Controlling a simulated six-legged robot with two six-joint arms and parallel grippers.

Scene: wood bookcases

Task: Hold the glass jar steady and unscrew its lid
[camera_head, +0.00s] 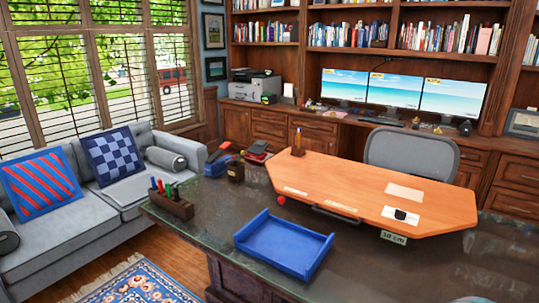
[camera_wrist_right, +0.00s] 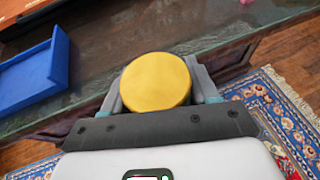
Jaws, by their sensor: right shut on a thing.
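A round, flat, gold-yellow lid (camera_wrist_right: 156,80) faces the camera in the right wrist view. My right gripper (camera_wrist_right: 157,88) is shut with one grey finger on each side of it. No glass shows below the disc, so I cannot tell whether the fingers hold only the lid or also the jar under it. The gripper is near the edge of the dark desk, with rug and floor showing beyond. Neither gripper shows in the head view, and no glass jar can be made out there. My left gripper is in neither view.
A blue tray (camera_head: 267,250) lies on the dark desk (camera_head: 390,267); it also shows in the right wrist view (camera_wrist_right: 30,75). A pen holder (camera_head: 171,205), a small dark brown pot (camera_head: 235,172) and an orange-brown wooden board (camera_head: 360,186) are on the desk. A rug (camera_head: 135,285) lies below.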

